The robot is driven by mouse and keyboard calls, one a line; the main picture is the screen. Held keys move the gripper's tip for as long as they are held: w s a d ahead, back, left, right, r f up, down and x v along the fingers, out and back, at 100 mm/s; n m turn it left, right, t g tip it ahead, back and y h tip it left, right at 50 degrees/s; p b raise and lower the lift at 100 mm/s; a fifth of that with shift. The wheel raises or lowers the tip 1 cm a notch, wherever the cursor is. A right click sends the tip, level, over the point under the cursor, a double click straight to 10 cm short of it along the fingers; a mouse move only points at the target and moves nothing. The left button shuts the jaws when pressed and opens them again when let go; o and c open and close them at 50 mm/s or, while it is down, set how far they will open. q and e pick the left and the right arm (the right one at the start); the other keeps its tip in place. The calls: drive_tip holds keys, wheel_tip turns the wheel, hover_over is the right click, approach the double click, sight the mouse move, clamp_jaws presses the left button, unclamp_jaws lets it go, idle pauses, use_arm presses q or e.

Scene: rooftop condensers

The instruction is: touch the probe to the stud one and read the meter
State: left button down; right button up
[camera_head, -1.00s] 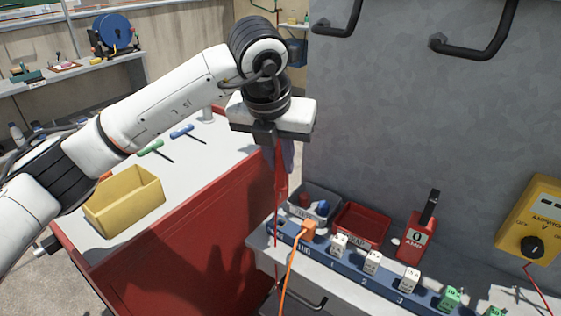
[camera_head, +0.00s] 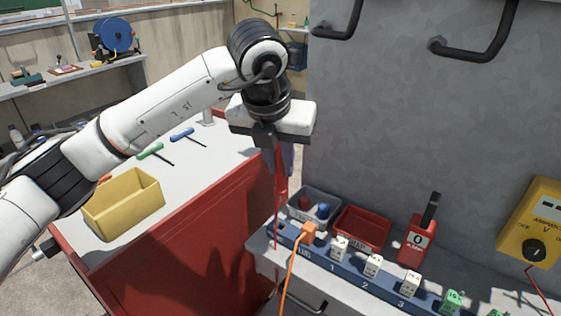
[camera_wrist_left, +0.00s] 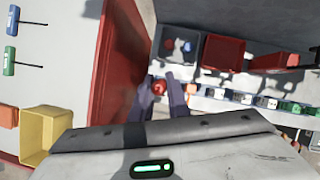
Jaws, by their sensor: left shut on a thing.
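My left gripper (camera_head: 281,160) is shut on a red probe (camera_head: 279,186), which hangs point down. The fingers and a red top of the probe (camera_wrist_left: 160,87) also show in the left wrist view. The probe is near the left end of a blue strip (camera_head: 350,274) numbered 1, 2, 3; I cannot tell whether its tip touches anything. A white block (camera_head: 340,248) stands above the number 1; I cannot make out a separate stud there. The yellow meter (camera_head: 541,222) is at the right edge, with a black dial and a red lead; its reading is not legible. My right gripper is not in view.
An orange plug (camera_head: 308,231) with a cable sits at the strip's left end. Behind are a grey bin (camera_head: 322,190), a red bin (camera_head: 376,217) and a red holder (camera_head: 416,243) marked 0. A yellow bin (camera_head: 125,211) stands on the red cabinet (camera_head: 200,262).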

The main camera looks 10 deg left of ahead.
use_arm(q)
drive_tip(key=shift+r, duration=0.1)
drive_tip(key=shift+r+p, duration=1.1)
drive_tip(key=shift+r, duration=0.85)
